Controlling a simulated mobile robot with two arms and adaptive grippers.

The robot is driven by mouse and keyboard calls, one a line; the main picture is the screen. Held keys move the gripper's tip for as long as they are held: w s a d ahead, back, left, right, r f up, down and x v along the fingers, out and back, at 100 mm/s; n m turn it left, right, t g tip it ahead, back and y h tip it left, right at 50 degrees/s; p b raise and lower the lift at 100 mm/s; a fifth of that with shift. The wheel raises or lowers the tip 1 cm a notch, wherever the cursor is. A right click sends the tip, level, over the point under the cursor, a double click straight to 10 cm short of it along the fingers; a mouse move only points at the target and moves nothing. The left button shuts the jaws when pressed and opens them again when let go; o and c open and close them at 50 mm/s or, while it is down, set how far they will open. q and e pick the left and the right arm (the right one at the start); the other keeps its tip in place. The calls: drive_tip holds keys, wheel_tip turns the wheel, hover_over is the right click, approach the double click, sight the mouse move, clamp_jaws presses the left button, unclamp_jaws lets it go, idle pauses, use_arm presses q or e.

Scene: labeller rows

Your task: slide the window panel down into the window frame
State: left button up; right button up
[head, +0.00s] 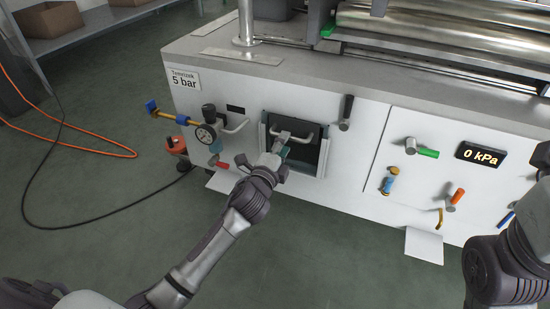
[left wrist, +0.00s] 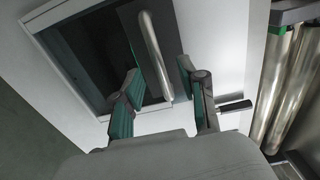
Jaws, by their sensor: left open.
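The window frame (head: 325,158) is a pale, square-edged surround in the white front of the machine. The window panel (head: 312,124) is a dark plate across the upper part of the frame, with a dark opening below it. Its light bar handle (head: 303,138) also shows in the left wrist view (left wrist: 152,50). My left gripper (head: 284,143) is at the handle. In the left wrist view its open fingers (left wrist: 160,76) stand on either side of the bar; I cannot tell whether either touches it. My right gripper is out of the picture.
A display reading 0 kPa (head: 481,155) and several coloured valves are farther right. An orange hose (head: 95,153) lies on the floor.

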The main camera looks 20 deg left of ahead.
use_arm(q)
drive_tip(key=s, duration=0.8)
drive_tip(key=shift+a+r, duration=0.1)
